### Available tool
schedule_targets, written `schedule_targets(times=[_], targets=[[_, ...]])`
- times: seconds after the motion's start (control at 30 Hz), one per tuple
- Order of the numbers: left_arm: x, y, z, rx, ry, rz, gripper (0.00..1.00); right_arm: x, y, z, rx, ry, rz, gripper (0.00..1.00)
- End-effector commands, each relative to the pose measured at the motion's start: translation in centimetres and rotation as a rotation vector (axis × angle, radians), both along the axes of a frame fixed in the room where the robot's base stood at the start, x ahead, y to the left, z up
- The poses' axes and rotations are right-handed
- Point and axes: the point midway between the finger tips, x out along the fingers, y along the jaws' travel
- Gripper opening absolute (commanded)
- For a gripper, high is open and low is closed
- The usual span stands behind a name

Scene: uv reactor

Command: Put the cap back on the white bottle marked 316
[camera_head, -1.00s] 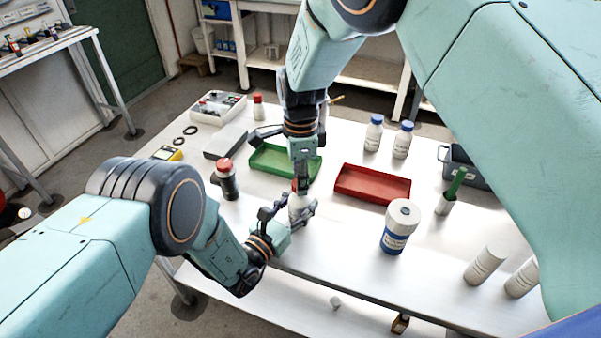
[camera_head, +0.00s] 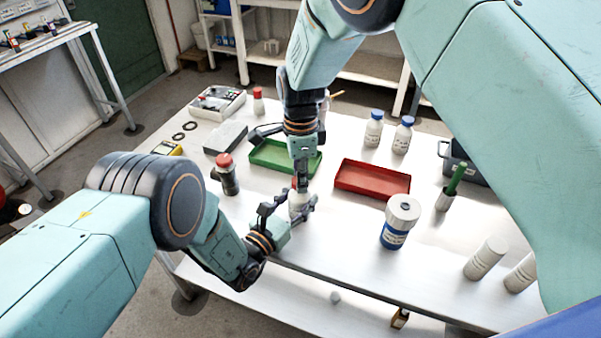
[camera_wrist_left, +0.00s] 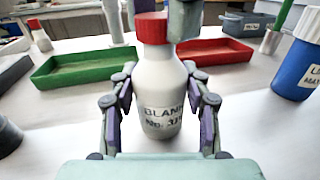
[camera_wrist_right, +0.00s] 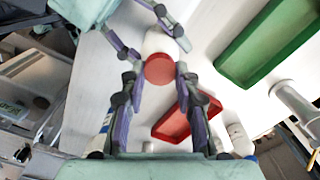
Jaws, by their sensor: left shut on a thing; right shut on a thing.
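The white bottle (camera_head: 298,203) stands upright near the table's front edge. In the left wrist view the bottle (camera_wrist_left: 160,88) shows a label reading "BLANK" and a partly hidden number starting with 31. The red cap (camera_wrist_left: 152,28) sits at the top of its neck, with no clear gap visible. My left gripper (camera_wrist_left: 160,100) is shut around the bottle's body from the front. My right gripper (camera_head: 301,184) comes from above and is shut on the red cap, which the right wrist view shows between its fingers (camera_wrist_right: 159,69).
A green tray (camera_head: 262,165) lies behind the bottle and a red tray (camera_head: 350,186) to its right. A dark red-capped bottle (camera_head: 229,180) stands left, a blue-and-white jar (camera_head: 396,236) right. Two blue-capped bottles (camera_head: 373,133) stand farther back.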

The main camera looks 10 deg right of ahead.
Motion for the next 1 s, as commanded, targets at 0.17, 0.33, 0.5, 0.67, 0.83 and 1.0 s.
schedule_targets(times=[0.17,0.33,0.5,0.67,0.83,1.0], targets=[[-0.1,0.0,-0.2,0.002,0.005,0.0,0.0,0.0,0.0,-0.3,0.0,0.0,0.0,0.22],[-0.1,0.0,-0.2,0.002,0.005,0.0,0.0,0.0,0.0,-0.3,0.0,0.0,0.0,0.44],[-0.1,0.0,-0.2,0.002,0.005,0.0,0.0,0.0,0.0,-0.3,0.0,0.0,0.0,0.54],[-0.1,0.0,-0.2,0.002,0.005,0.0,0.0,0.0,0.0,-0.3,0.0,0.0,0.0,0.54],[-0.1,0.0,-0.2,0.002,0.005,0.0,0.0,0.1,0.0,0.7,0.0,-0.003,0.0,0.54],[-0.1,0.0,-0.2,0.002,0.005,0.0,0.0,0.1,0.0,2.9,0.001,-0.003,0.0,0.54]])
